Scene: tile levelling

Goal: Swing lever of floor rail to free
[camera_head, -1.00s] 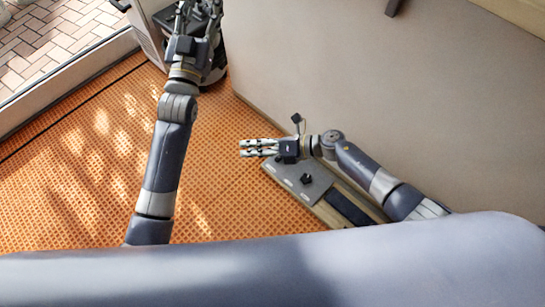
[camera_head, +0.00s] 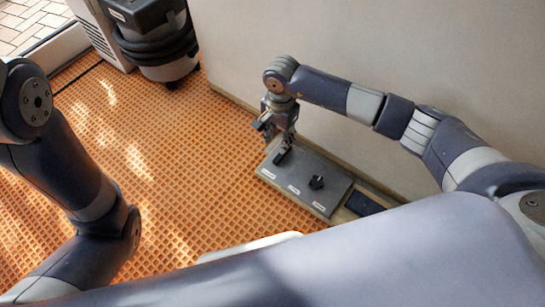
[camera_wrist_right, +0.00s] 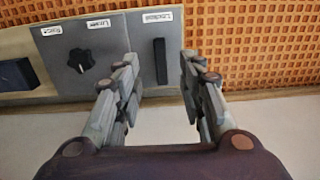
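A grey panel (camera_head: 305,192) with white labels lies low along the wall, on a wooden strip. A black upright lever (camera_head: 283,155) sits at its far end; it also shows in the right wrist view (camera_wrist_right: 161,61) as a narrow black bar. A black knob (camera_head: 317,182) stands mid-panel and also shows in the right wrist view (camera_wrist_right: 82,62). My right gripper (camera_head: 275,133) points down over the lever's end of the panel. In the right wrist view its fingers (camera_wrist_right: 156,72) are open, with the lever between them in the picture; I see no contact. My left gripper is out of view.
A dark rectangular block (camera_head: 365,204) lies beyond the panel's near end; it also shows in the right wrist view (camera_wrist_right: 17,74). The wall (camera_head: 300,40) runs close behind the panel. A black and grey machine (camera_head: 155,40) stands at the back. The orange floor (camera_head: 190,170) is otherwise clear.

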